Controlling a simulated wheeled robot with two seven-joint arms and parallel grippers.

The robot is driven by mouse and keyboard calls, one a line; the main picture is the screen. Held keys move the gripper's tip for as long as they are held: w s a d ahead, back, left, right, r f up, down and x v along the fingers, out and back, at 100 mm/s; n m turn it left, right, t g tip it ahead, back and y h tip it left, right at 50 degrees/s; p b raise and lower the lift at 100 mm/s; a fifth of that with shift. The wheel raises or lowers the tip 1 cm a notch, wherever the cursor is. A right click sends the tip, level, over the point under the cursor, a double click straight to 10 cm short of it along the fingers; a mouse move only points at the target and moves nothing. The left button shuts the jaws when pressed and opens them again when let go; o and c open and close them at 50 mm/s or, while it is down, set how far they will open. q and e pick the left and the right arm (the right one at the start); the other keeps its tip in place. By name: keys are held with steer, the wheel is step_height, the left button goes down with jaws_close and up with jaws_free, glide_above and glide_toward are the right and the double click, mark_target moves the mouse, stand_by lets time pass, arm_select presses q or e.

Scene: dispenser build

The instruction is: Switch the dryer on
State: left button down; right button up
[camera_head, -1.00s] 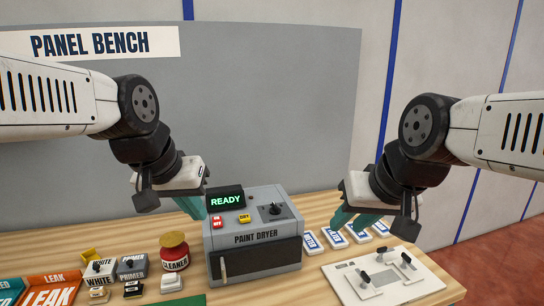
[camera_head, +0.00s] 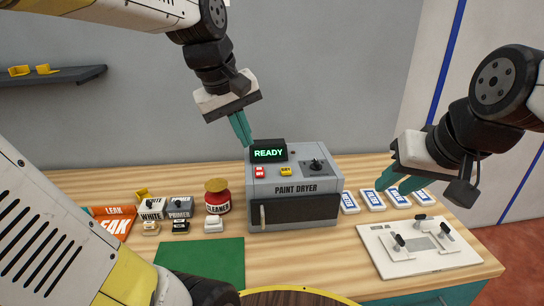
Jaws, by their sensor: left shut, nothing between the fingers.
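The paint dryer (camera_head: 296,213) is a grey box on the bench. Its dark display (camera_head: 268,151) reads READY in green. On its top are a red switch (camera_head: 260,172), a yellow button (camera_head: 286,171) and a black knob (camera_head: 316,165). The front door is shut, with an upright handle at its left. My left gripper (camera_head: 241,132) is shut and empty, pointing down just above and left of the display; I cannot tell whether it touches. My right gripper (camera_head: 397,182) is open and empty, right of the dryer, over the white-and-blue packs.
White-and-blue packs (camera_head: 372,199) lie right of the dryer. A white plate with black levers (camera_head: 418,246) is front right. A red cleaner jar (camera_head: 217,199), WHITE and PRIMER boxes (camera_head: 179,208) and an orange LEAK box (camera_head: 112,220) stand left. A green mat (camera_head: 205,262) lies in front.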

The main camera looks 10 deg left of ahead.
arm_select(q)
steer(key=w+n+g, duration=0.2)
steer(key=w+n, duration=0.4)
steer(key=w, duration=0.1)
steer(key=n+g+y, duration=0.2)
steer(key=n, duration=0.7)
glide_above(258, 174)
step_height(258, 174, down, 2)
steer(key=f, duration=0.1)
steer(key=shift+w+r, duration=0.25)
step_height(258, 174, down, 14)
steer(key=shift+f, duration=0.1)
steer(key=shift+s, duration=0.1)
steer(key=shift+s+d+f, duration=0.1)
steer(key=shift+f, duration=0.05)
